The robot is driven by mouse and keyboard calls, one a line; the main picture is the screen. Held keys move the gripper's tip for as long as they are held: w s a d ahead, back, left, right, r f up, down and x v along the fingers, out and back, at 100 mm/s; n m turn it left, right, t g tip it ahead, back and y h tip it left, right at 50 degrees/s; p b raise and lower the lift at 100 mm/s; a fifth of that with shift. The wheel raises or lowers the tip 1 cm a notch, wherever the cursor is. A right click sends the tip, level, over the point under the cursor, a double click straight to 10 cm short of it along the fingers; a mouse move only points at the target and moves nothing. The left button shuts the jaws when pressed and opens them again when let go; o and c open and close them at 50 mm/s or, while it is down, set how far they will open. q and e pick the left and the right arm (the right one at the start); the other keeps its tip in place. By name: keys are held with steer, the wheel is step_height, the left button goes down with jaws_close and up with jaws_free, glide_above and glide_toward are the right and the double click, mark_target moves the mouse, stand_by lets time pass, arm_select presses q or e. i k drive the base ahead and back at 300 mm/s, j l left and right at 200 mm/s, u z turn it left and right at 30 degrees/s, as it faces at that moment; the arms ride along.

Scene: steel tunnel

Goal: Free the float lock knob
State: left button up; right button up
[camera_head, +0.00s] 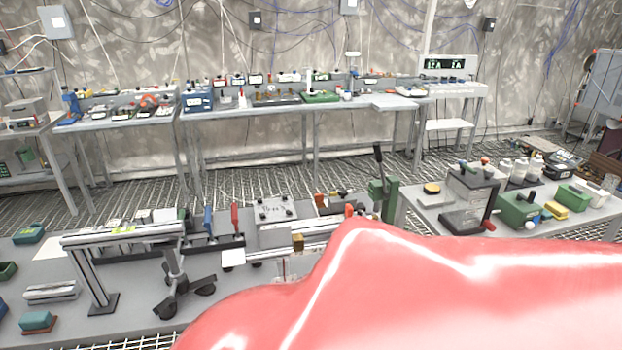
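I cannot make out which part is the float lock knob. Small knobs and levers show on the near bench (130,325), among them a blue handle (208,220) and a red handle (235,218) on a dark rail, and dark knobs on a light grey plate box (273,211). A large glossy red shape fills the lower right, very close to the camera, and hides part of the near bench and whatever lies behind it. Neither gripper shows in the head view.
A stand with a black wheeled-looking foot (182,290) and a grey upright frame (93,280) stand on the near bench. A green lever press (383,195) is at its far right end. A right-hand table holds a dark box device (470,198). Grating floor (340,178) lies between benches.

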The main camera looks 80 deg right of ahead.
mark_target(488, 172)
steer(key=z, duration=3.75)
